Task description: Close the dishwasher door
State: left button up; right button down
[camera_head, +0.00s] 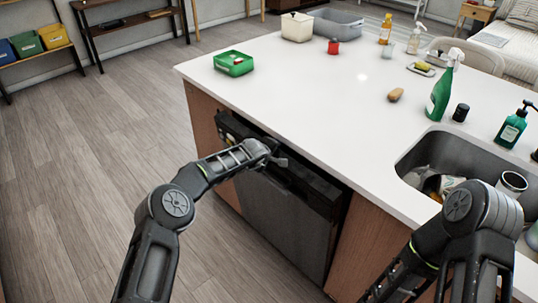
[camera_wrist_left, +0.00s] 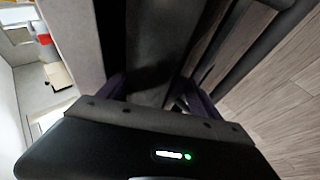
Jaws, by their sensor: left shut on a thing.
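The dishwasher door (camera_head: 285,222) is a dark grey panel under the white counter. It stands nearly upright, with its top edge a little out from the counter front and a dark gap behind it. My left gripper (camera_head: 277,161) is at the top of the door, below the counter edge. In the left wrist view, the fingers of my left gripper (camera_wrist_left: 158,92) sit on either side of a dark part (camera_wrist_left: 152,45) of the door, shut on it. The exact contact is dark and partly hidden. My right arm shows at the lower right, but its gripper is out of view.
The white counter (camera_head: 330,110) overhangs the dishwasher. A green tray (camera_head: 234,63) lies near its left corner. A sink (camera_head: 425,155) with dishes is at the right, with a green spray bottle (camera_head: 440,95) beside it. The wooden floor (camera_head: 80,190) at the left is clear.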

pick_arm(q)
jog(key=shift+s+a+r, duration=0.15)
jog(key=shift+r, duration=0.05)
jog(key=shift+b+v, duration=0.55)
jog(key=shift+v, duration=3)
